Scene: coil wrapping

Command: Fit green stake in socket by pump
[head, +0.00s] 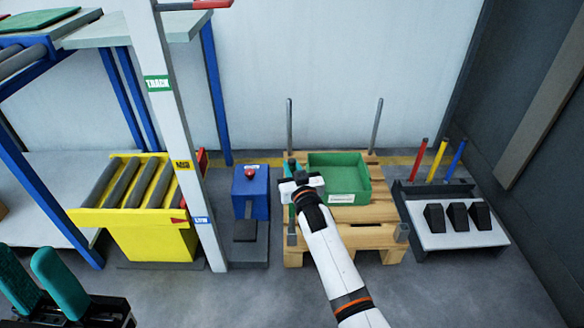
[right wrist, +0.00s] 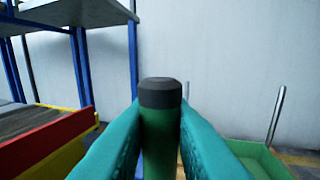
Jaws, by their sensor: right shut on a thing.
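My right gripper (head: 292,188) is shut on the green stake (right wrist: 160,140), which stands upright between the teal fingers in the right wrist view, its dark cap showing above them. In the head view the gripper hides most of the stake. It is over the left side of the wooden pallet (head: 340,236), above the grey front-left socket (head: 291,239), near the blue pump (head: 251,190). I cannot tell whether the stake's lower end is in the socket. My left gripper (head: 40,280) is at the bottom left, its teal fingers apart and empty.
A green bin (head: 348,198) sits on the pallet beside my right gripper. Grey posts (head: 290,125) stand at both back corners. A rack with red, yellow and blue stakes (head: 439,160) is on the right. A yellow roller stand (head: 150,235) and a white column (head: 185,130) are left.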

